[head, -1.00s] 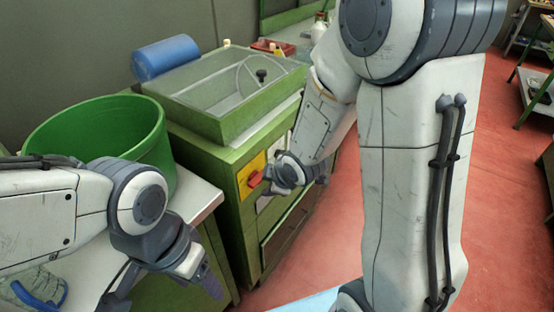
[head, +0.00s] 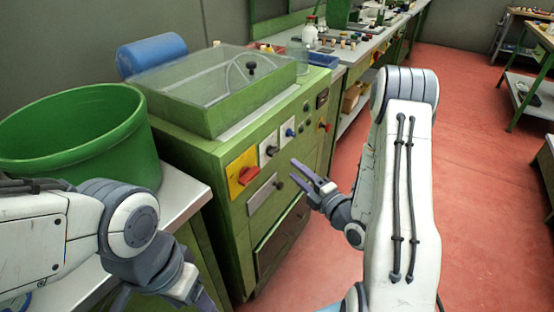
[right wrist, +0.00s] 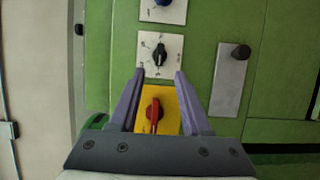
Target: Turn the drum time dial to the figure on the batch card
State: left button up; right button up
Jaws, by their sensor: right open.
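The green drum machine (head: 195,160) has a row of controls on its front. A white dial plate with a black knob (head: 270,150) sits beside a yellow plate with a red switch (head: 248,175); a white plate with a blue knob (head: 290,133) is further along. I cannot tell which is the time dial. My right gripper (head: 296,171) is open and empty in front of the panel. In the right wrist view its fingertips (right wrist: 160,72) point at the black knob (right wrist: 160,53), apart from it; figures there are too small to read. My left gripper (head: 205,298) is partly cut off at the bottom. I cannot make out the batch card.
A metal plate with a black knob (head: 263,194) is below the dials. A clear lid (head: 215,72) covers the machine's top. A green tub (head: 80,150) stands at left. A bench (head: 375,45) with bottles and corks runs behind. The red floor at right is open.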

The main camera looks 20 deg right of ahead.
aim_at(276, 153)
jog(key=shift+b+x, duration=2.5)
jog(key=shift+x, duration=2.35)
grip_shut()
